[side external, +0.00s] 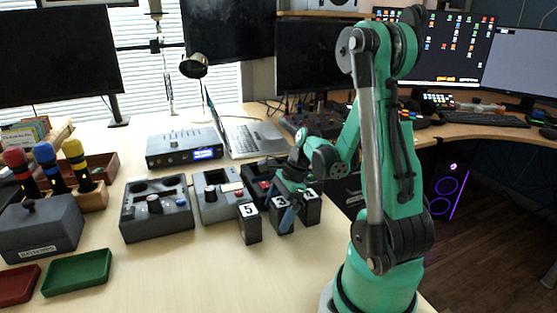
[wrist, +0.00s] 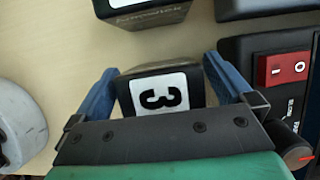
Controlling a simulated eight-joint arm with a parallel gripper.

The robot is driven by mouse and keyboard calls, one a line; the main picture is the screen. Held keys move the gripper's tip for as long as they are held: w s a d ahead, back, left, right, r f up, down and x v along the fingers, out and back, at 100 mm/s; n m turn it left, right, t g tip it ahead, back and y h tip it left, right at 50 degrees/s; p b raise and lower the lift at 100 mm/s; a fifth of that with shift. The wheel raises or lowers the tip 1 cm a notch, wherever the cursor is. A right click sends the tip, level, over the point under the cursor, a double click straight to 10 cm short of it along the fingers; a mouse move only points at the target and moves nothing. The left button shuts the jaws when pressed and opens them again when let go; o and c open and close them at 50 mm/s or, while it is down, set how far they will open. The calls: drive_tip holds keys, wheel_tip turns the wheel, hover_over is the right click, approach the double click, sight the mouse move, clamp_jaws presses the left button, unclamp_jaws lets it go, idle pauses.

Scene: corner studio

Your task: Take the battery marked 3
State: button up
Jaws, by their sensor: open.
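The battery marked 3 (side external: 275,205) is a dark block with a white label, standing between two similar blocks on the desk. In the wrist view the battery marked 3 (wrist: 160,92) sits between the two blue fingers of my gripper (wrist: 162,68). My gripper (side external: 288,208) is open, with one finger on each side of the block and a gap visible on at least part of each side. In the side view my gripper hides part of the block.
A battery marked 5 (side external: 249,222) stands close on the left, another labelled block (side external: 310,208) on the right. Control boxes with knobs (side external: 157,208) stand behind and left. A box with a red switch (wrist: 283,68) is close to the right finger.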

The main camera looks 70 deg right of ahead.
clamp_jaws()
drive_tip(key=shift+r, duration=0.1)
